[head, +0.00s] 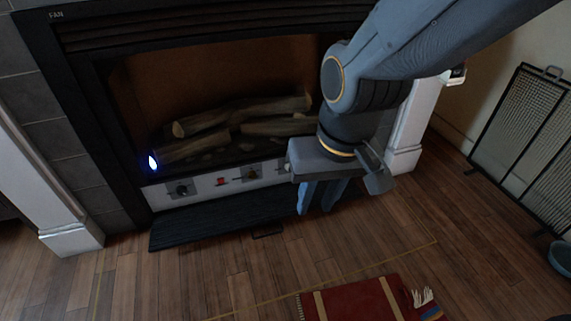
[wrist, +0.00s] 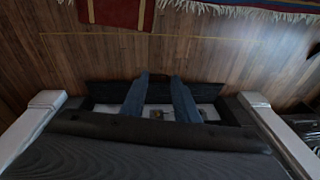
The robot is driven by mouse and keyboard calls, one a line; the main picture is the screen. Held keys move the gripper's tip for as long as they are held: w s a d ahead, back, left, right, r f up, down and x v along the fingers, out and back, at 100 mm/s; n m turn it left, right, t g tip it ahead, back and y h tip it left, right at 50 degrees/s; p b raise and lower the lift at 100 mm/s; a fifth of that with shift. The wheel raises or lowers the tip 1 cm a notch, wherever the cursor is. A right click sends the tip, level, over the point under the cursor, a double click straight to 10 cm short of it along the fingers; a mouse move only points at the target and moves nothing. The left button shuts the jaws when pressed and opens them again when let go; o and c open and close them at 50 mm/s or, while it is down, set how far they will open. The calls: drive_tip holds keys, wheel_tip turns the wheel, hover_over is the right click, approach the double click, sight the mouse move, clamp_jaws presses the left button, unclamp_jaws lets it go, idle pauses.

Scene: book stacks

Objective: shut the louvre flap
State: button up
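The louvre flap (head: 205,227) is a long dark slatted panel at the foot of the fireplace. It is folded down, low over the floor, with a small handle (head: 267,234) at its front edge. Its dark strip also shows in the wrist view (wrist: 105,92), partly behind my fingers. My gripper (head: 316,208) points down at the right end of the flap in the head view. In the wrist view, its two blue fingers (wrist: 159,80) stand apart with nothing between them. I cannot tell whether they touch the flap; the arm hides its right end.
A pale control panel (head: 205,186) with knobs is exposed behind the flap. A small blue-white flame (head: 153,161) burns left of the logs (head: 245,115). A red rug (head: 350,302) lies in front. A mesh screen (head: 530,130) stands at right. Wooden floor (head: 200,285) is clear between.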

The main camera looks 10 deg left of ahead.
drive_tip(key=w+a+f+m+t+y+b, duration=0.35)
drive_tip(key=w+a+f, duration=0.35)
drive_tip(key=w+f, duration=0.5)
drive_tip(key=w+a+f+m+t+y+b, duration=0.2)
drive_tip(key=w+a+f+t+b, duration=0.15)
drive_tip(key=w+a+f, duration=0.6)
drive_tip(key=w+f+m+t+y+b, duration=0.1)
drive_tip(key=w+f+m+y+b, duration=0.2)
drive_tip(key=f, duration=0.5)
drive_tip(key=w+f+m+t+y+b, duration=0.1)
drive_tip(key=f+m+y+b, duration=0.25)
drive_tip(key=f, duration=0.45)
drive_tip(key=w+a+y+b, duration=0.1)
drive_tip(key=w+a+b, duration=0.2)
drive_tip(key=w+a, duration=0.1)
drive_tip(key=shift+a+b, duration=0.4)
drive_tip(key=shift+a, duration=0.3)
drive_tip(key=shift+r, duration=0.1)
clamp_jaws()
